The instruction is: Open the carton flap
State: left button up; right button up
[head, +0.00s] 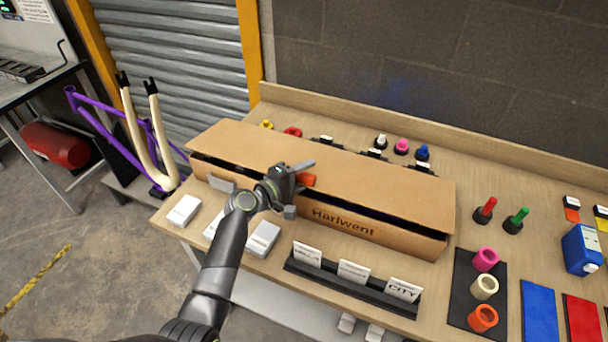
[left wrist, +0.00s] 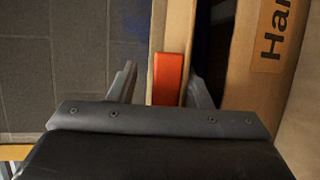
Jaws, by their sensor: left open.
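A long brown carton (head: 345,222) lies on the wooden bench, with "Hariwent" printed on its front. Its wide flap (head: 330,160) covers the top, with a dark gap showing along the front edge. An orange tab (head: 308,180) sits at the flap's front edge. My left gripper (head: 297,187) is open at this tab. In the left wrist view the orange tab (left wrist: 168,78) lies between the two spread fingers, with some space on the left side; contact with the right finger is unclear. The carton's inside is hidden. My right gripper is not in view.
In front of the carton are white boxes (head: 263,239) and a black card rack (head: 350,284). Coloured knobs (head: 401,146) stand behind it. Red and green pegs (head: 517,220), a black mat with coloured rings (head: 462,290) and a blue box (head: 581,250) are at the right.

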aim_at(313, 168)
pick_arm(q)
jog(key=shift+c, duration=0.3)
grip_shut()
jog(key=shift+r, duration=0.1)
jog(key=shift+w+r+p, duration=0.2)
jog(key=shift+r+p, duration=0.1)
jog(key=shift+r, duration=0.25)
jog(key=c, duration=0.9)
grip_release()
jog(key=w+d+r+p, duration=0.1)
jog(key=w+r, duration=0.3)
jog(key=r, duration=0.4)
jog(key=shift+d+p, duration=0.2)
jog(key=shift+p, duration=0.7)
jog(key=shift+o, duration=0.4)
jog(key=shift+w+d+r, duration=0.25)
jog(key=shift+w+r, duration=0.4)
jog(key=shift+w, duration=0.2)
jog(key=shift+f, duration=0.1)
jog(key=shift+c, duration=0.2)
